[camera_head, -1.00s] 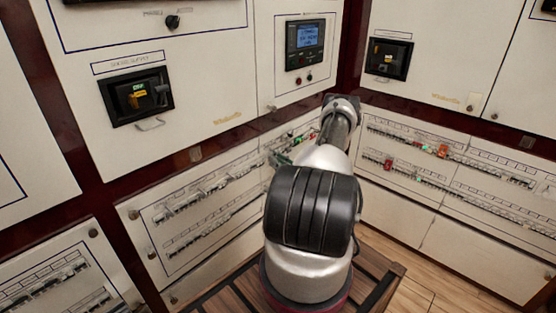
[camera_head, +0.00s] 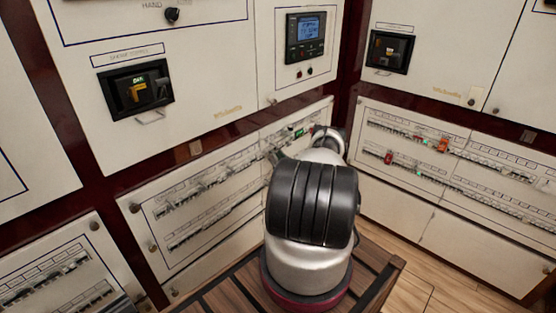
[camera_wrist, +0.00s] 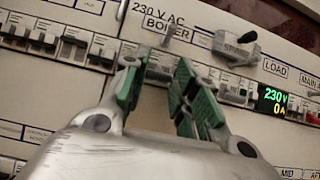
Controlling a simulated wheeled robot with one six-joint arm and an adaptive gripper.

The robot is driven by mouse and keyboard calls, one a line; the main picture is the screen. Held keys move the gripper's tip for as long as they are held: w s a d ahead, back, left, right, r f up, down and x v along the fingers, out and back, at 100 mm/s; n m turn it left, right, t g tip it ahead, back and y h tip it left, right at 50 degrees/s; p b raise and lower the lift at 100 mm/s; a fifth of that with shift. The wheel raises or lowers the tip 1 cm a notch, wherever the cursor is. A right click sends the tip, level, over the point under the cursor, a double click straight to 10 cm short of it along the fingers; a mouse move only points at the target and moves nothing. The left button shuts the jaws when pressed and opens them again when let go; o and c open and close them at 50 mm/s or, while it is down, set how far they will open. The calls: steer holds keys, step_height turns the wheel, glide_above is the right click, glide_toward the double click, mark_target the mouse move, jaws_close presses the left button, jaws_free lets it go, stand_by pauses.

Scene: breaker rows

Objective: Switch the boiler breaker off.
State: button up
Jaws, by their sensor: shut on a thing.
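The boiler breaker (camera_wrist: 161,66) is a small grey switch in the row under the printed BOILER label, in the wrist view. My gripper (camera_wrist: 160,73) has its two green-padded fingers on either side of it, shut on it; a gap shows between the fingers farther back. The pads and fingertips partly hide the breaker, so its lever position cannot be told. In the head view my gripper (camera_head: 276,156) is small at the lower breaker panel, and the boiler breaker cannot be made out.
Several white breakers (camera_wrist: 45,38) stand close to the left. A larger grey rotary handle (camera_wrist: 235,46) sticks out at the upper right. A lit meter (camera_wrist: 272,101) reads 230 V, 0 A. Another breaker panel (camera_head: 440,205) stands on the right wall.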

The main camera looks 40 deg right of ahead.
steer(key=o, duration=1)
